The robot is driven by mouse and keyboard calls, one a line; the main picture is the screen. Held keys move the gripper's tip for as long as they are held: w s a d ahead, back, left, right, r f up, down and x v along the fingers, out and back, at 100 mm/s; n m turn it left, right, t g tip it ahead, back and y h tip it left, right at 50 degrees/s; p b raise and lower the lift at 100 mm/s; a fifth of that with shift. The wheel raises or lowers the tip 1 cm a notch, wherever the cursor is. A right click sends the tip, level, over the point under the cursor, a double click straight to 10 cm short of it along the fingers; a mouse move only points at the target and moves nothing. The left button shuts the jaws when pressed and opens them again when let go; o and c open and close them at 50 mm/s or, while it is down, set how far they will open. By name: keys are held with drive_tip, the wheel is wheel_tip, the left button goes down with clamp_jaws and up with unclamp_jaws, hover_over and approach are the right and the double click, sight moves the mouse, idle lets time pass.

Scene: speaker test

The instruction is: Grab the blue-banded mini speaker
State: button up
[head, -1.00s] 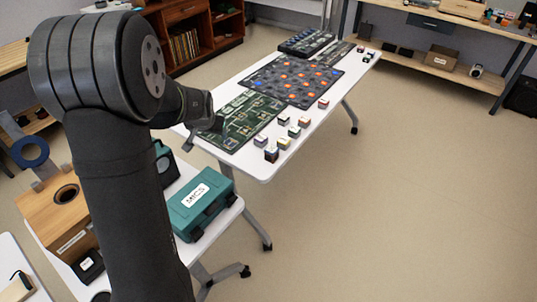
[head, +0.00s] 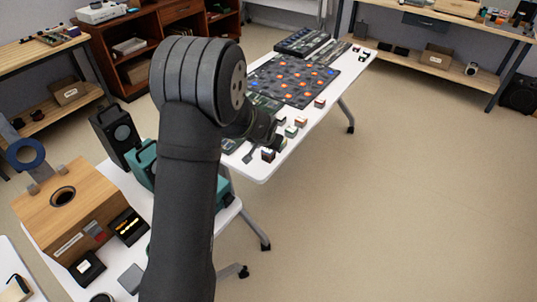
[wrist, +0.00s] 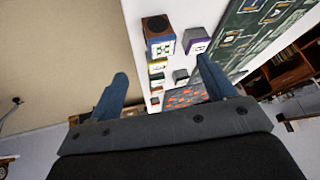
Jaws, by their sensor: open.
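Small cube speakers stand in a loose group on the white table. The one with a blue band (wrist: 161,47) is at the top of the wrist view, with a brown top and a dark round cone. It seems to be the nearest cube (head: 268,154) in the head view, where its band is too small to read surely. A purple-banded one (wrist: 196,41) stands right beside it in the wrist view. My gripper (wrist: 162,67) is open and empty, its fingers apart. In the head view my gripper (head: 264,143) is by the near cubes and hides some of them.
More cubes stand close by, including a yellow-banded one (wrist: 157,66) and a grey one (wrist: 181,76). A dark board with orange discs (head: 290,80) lies on the table behind. The green board (wrist: 262,32) is flat beside the cubes. The table's right edge is near them.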

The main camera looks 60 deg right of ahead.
sight(268, 156)
drive_tip(key=shift+d+x, duration=0.1)
drive_tip(key=shift+x, duration=2.45)
drive_tip(key=shift+d+x, duration=0.15)
drive_tip(key=shift+x, duration=2.4)
drive_tip(key=shift+r, duration=0.15)
drive_tip(key=c, duration=1.4)
